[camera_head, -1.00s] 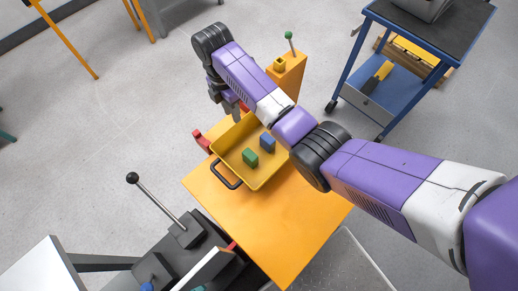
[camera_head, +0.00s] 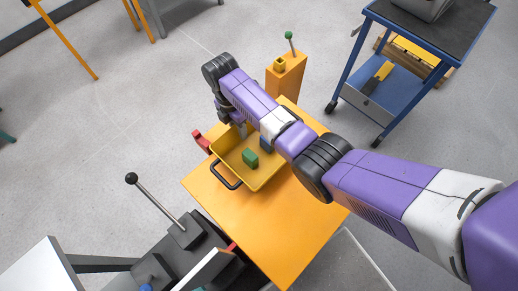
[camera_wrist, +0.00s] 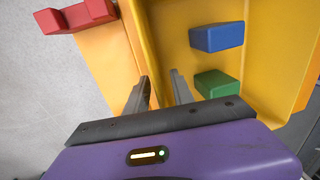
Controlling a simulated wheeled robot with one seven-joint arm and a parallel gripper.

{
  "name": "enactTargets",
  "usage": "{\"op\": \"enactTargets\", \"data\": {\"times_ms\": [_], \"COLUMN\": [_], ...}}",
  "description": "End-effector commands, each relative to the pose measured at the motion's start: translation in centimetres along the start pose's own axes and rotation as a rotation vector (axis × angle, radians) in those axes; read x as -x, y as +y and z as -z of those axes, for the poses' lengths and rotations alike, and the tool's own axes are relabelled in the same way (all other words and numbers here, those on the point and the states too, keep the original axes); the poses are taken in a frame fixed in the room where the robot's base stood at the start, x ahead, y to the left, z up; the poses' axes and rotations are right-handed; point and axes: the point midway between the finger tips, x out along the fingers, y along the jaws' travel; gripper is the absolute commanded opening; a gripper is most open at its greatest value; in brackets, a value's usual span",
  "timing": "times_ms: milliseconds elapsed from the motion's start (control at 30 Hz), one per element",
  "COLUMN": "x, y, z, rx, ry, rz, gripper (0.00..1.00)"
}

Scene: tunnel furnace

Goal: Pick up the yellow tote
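The yellow tote (camera_head: 234,163) sits on the orange table and has a black handle (camera_head: 226,176) on its near-left side. Inside it are a green block (camera_head: 250,158) and a blue block (camera_head: 264,143), partly hidden by my arm in the head view. In the wrist view, the tote (camera_wrist: 172,40) fills the upper right, with the blue block (camera_wrist: 217,36) and green block (camera_wrist: 217,83) inside. My gripper (camera_wrist: 159,90) is open at the tote's far wall. Its fingers appear to lie on either side of that wall. My arm hides part of the tote's right side.
The orange table (camera_head: 265,225) has clear surface in front of the tote. A red part (camera_head: 201,141) is at its left edge. An orange post (camera_head: 287,72) with a green-knobbed lever stands behind. A blue cart (camera_head: 380,90) is at the upper right, a black-knobbed lever (camera_head: 155,200) at lower left.

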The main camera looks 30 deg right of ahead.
Motion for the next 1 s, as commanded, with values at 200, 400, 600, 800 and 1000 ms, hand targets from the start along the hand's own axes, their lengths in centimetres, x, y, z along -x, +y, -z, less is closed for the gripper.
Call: {"op": "enactTargets", "data": {"times_ms": [200, 400, 600, 800, 1000], "x": [0.04, 0.05, 0.06, 0.07, 0.09], "y": [0.00, 0.00, -0.01, -0.01, 0.00], "z": [0.01, 0.00, 0.01, 0.00, 0.00], "rx": [0.000, 0.000, 0.000, 0.000, 0.000], "ry": [0.000, 0.000, 0.000, 0.000, 0.000], "rz": [0.000, 0.000, 0.000, 0.000, 0.000], "gripper": [0.04, 0.00, 0.00, 0.00, 0.00]}}
